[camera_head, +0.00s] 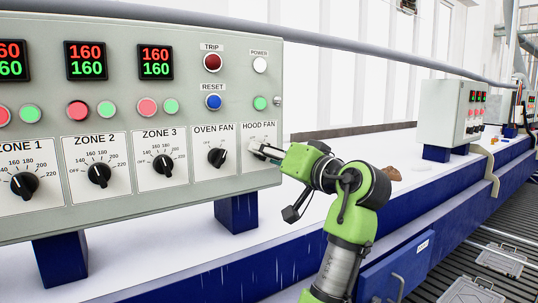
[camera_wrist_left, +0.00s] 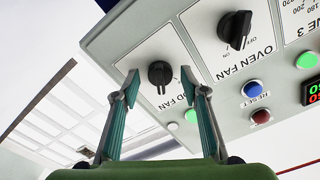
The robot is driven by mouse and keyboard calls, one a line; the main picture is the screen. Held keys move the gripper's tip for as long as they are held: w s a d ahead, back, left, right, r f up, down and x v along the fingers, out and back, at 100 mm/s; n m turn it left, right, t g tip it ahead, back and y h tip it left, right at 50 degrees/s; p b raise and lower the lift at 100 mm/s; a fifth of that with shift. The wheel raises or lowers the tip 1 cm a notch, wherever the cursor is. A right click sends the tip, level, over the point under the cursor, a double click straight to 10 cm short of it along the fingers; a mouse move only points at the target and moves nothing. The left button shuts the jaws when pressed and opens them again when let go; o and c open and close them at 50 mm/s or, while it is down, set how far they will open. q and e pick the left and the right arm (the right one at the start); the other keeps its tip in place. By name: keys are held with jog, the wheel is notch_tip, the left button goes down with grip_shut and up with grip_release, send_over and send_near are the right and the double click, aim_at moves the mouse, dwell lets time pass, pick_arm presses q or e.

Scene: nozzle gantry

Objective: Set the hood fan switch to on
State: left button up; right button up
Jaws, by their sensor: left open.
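The hood fan switch is a black rotary knob under the HOOD FAN label (camera_head: 260,126) at the right end of the grey control panel (camera_head: 200,90). In the head view my gripper hides most of it. The knob (camera_wrist_left: 160,73) shows clearly in the left wrist view, where the panel appears turned over; its ridge points toward the picture's bottom. My left gripper (camera_head: 264,151) is at the knob. Its two fingers are open, one on each side of the knob in the wrist view (camera_wrist_left: 159,78). I cannot tell whether they touch it. My right gripper is not in view.
The oven fan knob (camera_head: 217,157) is close on the left, with the zone 3 knob (camera_head: 163,165) beyond. The blue reset button (camera_head: 213,102) and red trip button (camera_head: 212,62) are above. A second control box (camera_head: 447,112) stands farther along the white bench.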

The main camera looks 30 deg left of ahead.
pick_arm(q)
jog(key=v, duration=1.2)
jog(key=shift+f, duration=0.15)
